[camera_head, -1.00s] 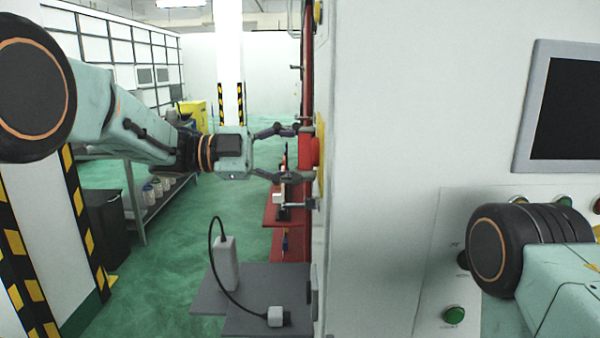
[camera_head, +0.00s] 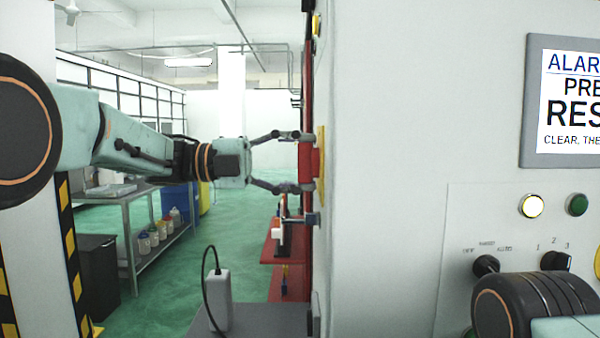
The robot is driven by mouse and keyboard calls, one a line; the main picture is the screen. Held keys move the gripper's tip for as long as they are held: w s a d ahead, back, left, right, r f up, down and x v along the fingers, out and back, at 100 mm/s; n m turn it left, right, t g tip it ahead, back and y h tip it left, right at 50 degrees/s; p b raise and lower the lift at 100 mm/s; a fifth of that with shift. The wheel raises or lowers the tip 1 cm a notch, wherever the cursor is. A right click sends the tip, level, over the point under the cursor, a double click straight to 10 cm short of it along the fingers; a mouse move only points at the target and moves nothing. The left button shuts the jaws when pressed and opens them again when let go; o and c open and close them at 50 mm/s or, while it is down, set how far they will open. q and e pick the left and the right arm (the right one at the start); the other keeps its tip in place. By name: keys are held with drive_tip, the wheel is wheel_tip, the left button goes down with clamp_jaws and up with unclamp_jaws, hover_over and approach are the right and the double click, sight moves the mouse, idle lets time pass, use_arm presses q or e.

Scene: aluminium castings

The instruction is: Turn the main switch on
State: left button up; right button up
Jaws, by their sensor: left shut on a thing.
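The main switch is a red handle (camera_head: 308,163) on a yellow plate (camera_head: 321,166), seen edge-on on the left side of the pale machine cabinet. My left gripper (camera_head: 301,163) reaches it from the left. Its two fingers are spread around the red handle, one above and one below, and are shut on it. The exact angle of the handle is hard to tell from the side. My right arm shows at the lower right, and its gripper is out of view.
The cabinet front (camera_head: 400,170) fills the right side. Its screen (camera_head: 568,100) shows alarm text, and a lamp (camera_head: 531,206) glows above a selector knob (camera_head: 486,265). A grey shelf (camera_head: 265,320) with a white device (camera_head: 219,300) stands below the left arm.

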idle(0.4)
use_arm(q)
drive_tip(key=o, duration=1.2)
drive_tip(key=shift+s, duration=0.15)
drive_tip(key=shift+c, duration=0.2)
drive_tip(key=a, duration=1.2)
